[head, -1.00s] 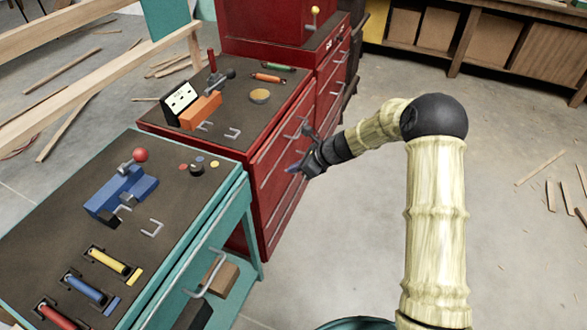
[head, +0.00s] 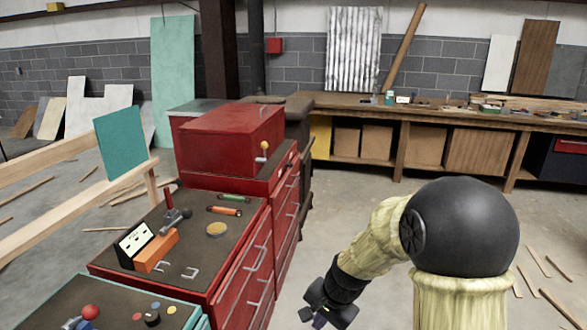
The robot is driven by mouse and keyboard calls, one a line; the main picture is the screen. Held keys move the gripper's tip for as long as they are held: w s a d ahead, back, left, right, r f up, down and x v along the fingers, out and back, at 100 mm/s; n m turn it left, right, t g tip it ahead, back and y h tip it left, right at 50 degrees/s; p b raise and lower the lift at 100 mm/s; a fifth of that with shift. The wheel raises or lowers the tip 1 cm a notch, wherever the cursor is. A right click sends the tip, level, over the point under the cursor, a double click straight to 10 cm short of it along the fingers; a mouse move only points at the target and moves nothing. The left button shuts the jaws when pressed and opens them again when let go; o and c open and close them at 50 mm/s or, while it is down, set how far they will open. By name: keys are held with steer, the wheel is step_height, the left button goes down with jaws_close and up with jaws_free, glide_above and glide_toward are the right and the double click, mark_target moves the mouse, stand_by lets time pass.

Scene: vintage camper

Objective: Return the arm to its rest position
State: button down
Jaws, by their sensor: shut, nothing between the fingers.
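My arm shows at the lower right in the head view, with a pale bamboo-like surface and a large black ball joint. It bends at the joint, and its far part slopes down and to the left. My gripper (head: 322,315) is small and black, low in the picture, over the concrete floor to the right of the red tool cabinet. It is shut and holds nothing. It is apart from the cabinet drawers. Part of it is close to the bottom edge of the picture.
The red cabinet (head: 236,268) has drawer handles facing my arm. A teal cart (head: 112,293) stands at the lower left. A wooden workbench (head: 350,105) runs along the back wall. Wood scraps (head: 558,307) lie at the right. Open floor (head: 345,220) lies between.

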steer(key=s+d+r+n+h+p, duration=0.1)
steer(key=s+d+r+n, duration=0.2)
steer(key=s, duration=0.3)
steer(key=s+d+r+n+h+p, duration=0.1)
steer(key=s+d+r+n, duration=0.2)
steer(key=s+d, duration=0.3)
steer(key=shift+s+r+n+t+h, duration=0.2)
steer(key=shift+r+n+t+h, duration=0.15)
steer(key=shift+n, duration=0.55)
steer(key=shift+d+f, duration=0.1)
